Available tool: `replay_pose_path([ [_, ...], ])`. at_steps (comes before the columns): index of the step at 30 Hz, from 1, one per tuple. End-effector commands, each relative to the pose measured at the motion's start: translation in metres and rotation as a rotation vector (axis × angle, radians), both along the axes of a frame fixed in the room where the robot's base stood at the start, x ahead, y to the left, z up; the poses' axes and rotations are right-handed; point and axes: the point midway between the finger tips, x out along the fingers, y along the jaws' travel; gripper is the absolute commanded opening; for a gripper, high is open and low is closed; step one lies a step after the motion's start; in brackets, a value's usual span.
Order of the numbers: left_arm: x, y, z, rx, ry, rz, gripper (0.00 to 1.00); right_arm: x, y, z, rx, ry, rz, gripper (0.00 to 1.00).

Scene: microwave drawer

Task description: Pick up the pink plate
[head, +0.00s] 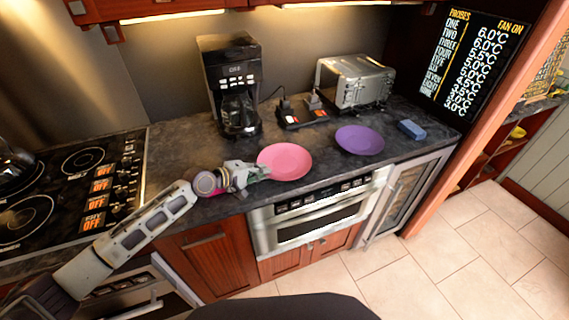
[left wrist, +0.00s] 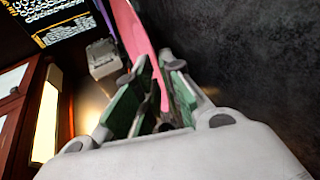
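The pink plate (head: 285,161) lies on the dark countertop, left of the purple plate. My left gripper (head: 264,171) is at the left rim of the pink plate. In the left wrist view the pink plate (left wrist: 134,32) shows edge-on, and its rim runs in between the two green-padded fingers of my left gripper (left wrist: 158,66). The fingers stand apart, with a dark gap beside the rim, so the gripper looks partly open around it. Whether one pad touches the rim is hard to tell. My right gripper is in neither view.
A purple plate (head: 360,140) lies to the right, with a blue block (head: 412,130) beyond it. A coffee maker (head: 232,88) and a toaster oven (head: 355,82) stand behind. The stove (head: 75,185) is at left. The counter's front edge is close to the gripper.

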Motion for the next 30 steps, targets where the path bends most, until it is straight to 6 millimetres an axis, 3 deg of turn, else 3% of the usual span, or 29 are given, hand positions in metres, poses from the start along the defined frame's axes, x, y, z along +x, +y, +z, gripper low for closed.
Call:
replay_pose_path([
  [8, 0.0, 0.0, 0.0, 0.0, 0.0, 0.0, 0.0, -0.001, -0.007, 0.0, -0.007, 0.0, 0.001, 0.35],
  [17, 0.0, 0.0, 0.005, -0.002, -0.001, 0.0, 0.0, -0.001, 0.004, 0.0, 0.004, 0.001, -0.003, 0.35],
  [23, 0.0, 0.0, 0.022, -0.001, -0.003, -0.001, 0.0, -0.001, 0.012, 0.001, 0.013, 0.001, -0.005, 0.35],
  [30, 0.001, 0.0, 0.058, -0.001, -0.004, 0.0, 0.0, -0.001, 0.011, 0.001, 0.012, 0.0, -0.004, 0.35],
])
